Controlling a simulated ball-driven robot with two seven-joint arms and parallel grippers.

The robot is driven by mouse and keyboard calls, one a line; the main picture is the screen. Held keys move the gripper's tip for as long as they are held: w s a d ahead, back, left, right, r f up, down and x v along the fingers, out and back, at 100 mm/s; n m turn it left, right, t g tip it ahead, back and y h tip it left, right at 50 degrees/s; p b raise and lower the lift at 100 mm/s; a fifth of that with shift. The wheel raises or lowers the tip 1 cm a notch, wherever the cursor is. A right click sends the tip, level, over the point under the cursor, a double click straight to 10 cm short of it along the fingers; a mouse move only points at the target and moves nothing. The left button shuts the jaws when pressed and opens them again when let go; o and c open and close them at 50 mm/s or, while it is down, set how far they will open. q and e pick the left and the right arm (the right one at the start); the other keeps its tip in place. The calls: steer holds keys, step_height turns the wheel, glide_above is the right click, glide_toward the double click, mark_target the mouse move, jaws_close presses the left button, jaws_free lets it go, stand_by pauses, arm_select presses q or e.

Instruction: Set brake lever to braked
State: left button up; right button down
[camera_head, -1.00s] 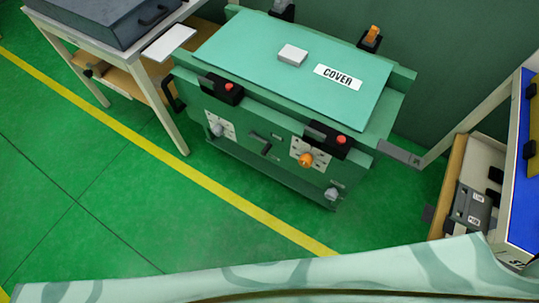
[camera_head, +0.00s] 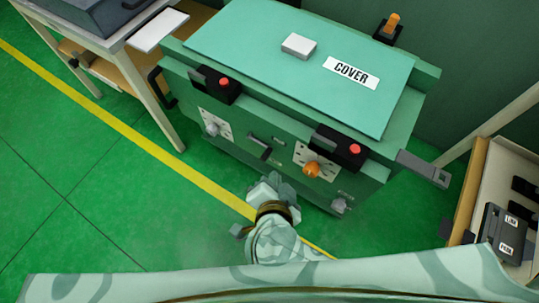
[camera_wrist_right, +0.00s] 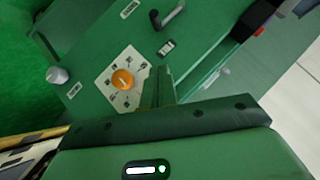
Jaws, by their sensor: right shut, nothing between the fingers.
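A dark grey lever (camera_head: 258,148) sticks out of the middle of the green cabinet's front panel; I take it as the brake lever, but its label is too small to read. It shows in the right wrist view (camera_wrist_right: 171,16) too, near the top. My right gripper (camera_head: 268,183) is in front of the cabinet, apart from the lever and below it in the head view. In the right wrist view its fingers (camera_wrist_right: 160,88) are together and empty, pointing toward the panel. My left gripper is not in view.
An orange knob (camera_head: 311,169) on a white dial plate is right of the lever. Grey knobs (camera_head: 212,129) and (camera_head: 338,205) sit left and low right. Red buttons (camera_head: 355,149) are above. A cover (camera_head: 300,75) lies on top. A side table and a shelf flank the cabinet.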

mark_target(269, 153)
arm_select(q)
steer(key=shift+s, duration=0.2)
